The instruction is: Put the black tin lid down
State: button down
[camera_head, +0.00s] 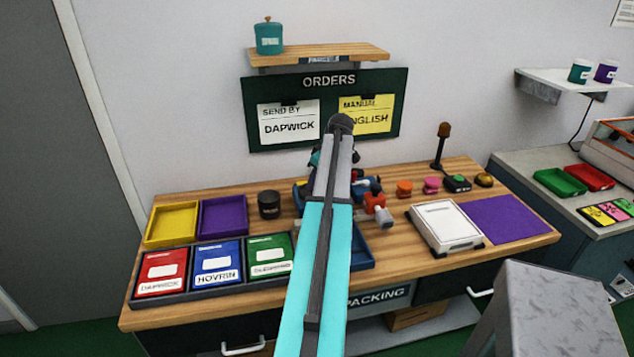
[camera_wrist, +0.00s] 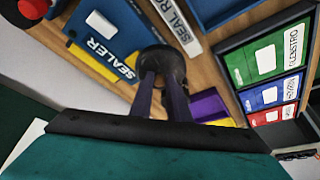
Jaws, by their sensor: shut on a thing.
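In the wrist view, my gripper (camera_wrist: 163,82) is shut on a dark round piece, the black tin lid (camera_wrist: 162,60), held at the fingertips. The lid's far side blends into the dark, and I cannot tell its height above the bench. In the head view my arm hides most of the gripper, and the lid is not visible there. A black tin (camera_head: 269,205) stands upright on the wooden bench (camera_head: 400,262), right of the purple tray. I cannot tell whether its top is open.
Left on the bench are a yellow tray (camera_head: 172,224), a purple tray (camera_head: 223,215) and a rack of red, blue and green bins. The blue sealer (camera_wrist: 100,35) lies beside the lid in the wrist view. A white scale (camera_head: 445,226) and purple mat (camera_head: 500,219) are on the right.

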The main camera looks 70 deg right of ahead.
jog(key=w+a+r+n, duration=0.1)
jog(key=w+a+r, duration=0.1)
jog(key=w+a, duration=1.3)
jog(key=w+a+r, duration=0.3)
jog(key=w+a, duration=1.2)
jog(key=a, duration=0.1)
jog(key=w+a+r, duration=0.1)
jog(key=w+a, duration=0.1)
jog(key=a, duration=1.2)
jog(key=w+a+r, duration=0.2)
jog(key=a, duration=1.1)
jog(key=w+a+r, duration=0.1)
jog(key=w+a, duration=0.2)
jog(key=a, duration=1.1)
jog(key=shift+a+r+n+y, duration=0.3)
jog(key=shift+r+n, duration=0.05)
jog(key=shift+n, duration=0.05)
